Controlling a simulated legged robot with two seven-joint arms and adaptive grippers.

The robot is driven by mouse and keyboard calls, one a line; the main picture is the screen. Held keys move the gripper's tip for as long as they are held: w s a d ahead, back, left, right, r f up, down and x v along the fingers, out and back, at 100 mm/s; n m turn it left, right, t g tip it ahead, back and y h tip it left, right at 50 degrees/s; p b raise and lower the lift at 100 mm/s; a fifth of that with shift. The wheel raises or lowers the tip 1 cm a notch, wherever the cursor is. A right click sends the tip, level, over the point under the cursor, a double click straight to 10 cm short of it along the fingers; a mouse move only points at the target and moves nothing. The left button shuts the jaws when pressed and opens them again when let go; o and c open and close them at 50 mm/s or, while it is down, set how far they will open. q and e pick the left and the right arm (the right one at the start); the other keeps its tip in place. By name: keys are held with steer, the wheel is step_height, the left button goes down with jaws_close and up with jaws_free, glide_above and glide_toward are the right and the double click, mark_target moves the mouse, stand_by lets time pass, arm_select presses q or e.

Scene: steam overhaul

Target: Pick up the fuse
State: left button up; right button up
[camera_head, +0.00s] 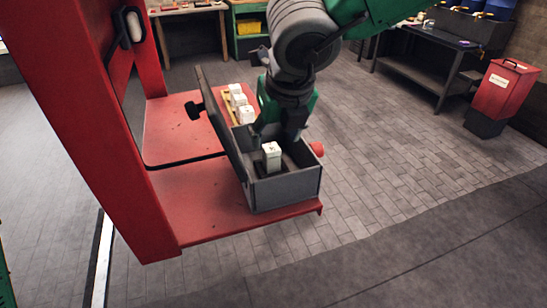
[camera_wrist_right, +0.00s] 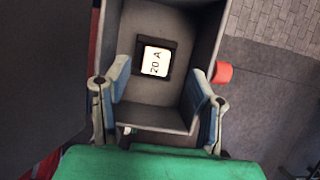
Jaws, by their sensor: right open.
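A white fuse (camera_head: 271,157) stands in an open grey box (camera_head: 287,190) on a red shelf. In the right wrist view the fuse (camera_wrist_right: 155,61) carries the marking "20 A" and sits in a dark socket on the box floor. My right gripper (camera_head: 278,133) is over the box, pointing down, with the fuse below it. In the right wrist view my right gripper (camera_wrist_right: 159,72) has its two fingers wide apart on either side of the fuse, and nothing is held between them. My left gripper is not in view.
The box's raised lid (camera_head: 222,125) stands on its left side. Several white blocks (camera_head: 238,98) sit in a row behind the box. A red knob (camera_head: 317,149) is at its right. A red post (camera_head: 95,120) rises at the left. Open floor lies to the right.

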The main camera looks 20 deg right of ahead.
mark_target(275, 147)
steer(key=f, duration=0.1)
steer(key=a+f, duration=0.1)
steer(key=w+f, duration=0.1)
steer(key=f, duration=0.1)
steer(key=shift+w+a, duration=0.1)
steer(key=shift+a, duration=0.05)
steer(key=shift+w+f, duration=0.2)
steer(key=shift+f, duration=0.05)
steer(key=shift+d, duration=0.6)
steer(key=shift+s+d, duration=0.1)
steer(key=shift+d, duration=0.1)
steer(key=c, duration=1)
steer(key=shift+a, duration=0.1)
jaws_close()
steer(key=shift+a, duration=0.35)
step_height(275, 147, up, 10)
steer(key=shift+r+p, duration=0.1)
steer(key=shift+p, duration=0.3)
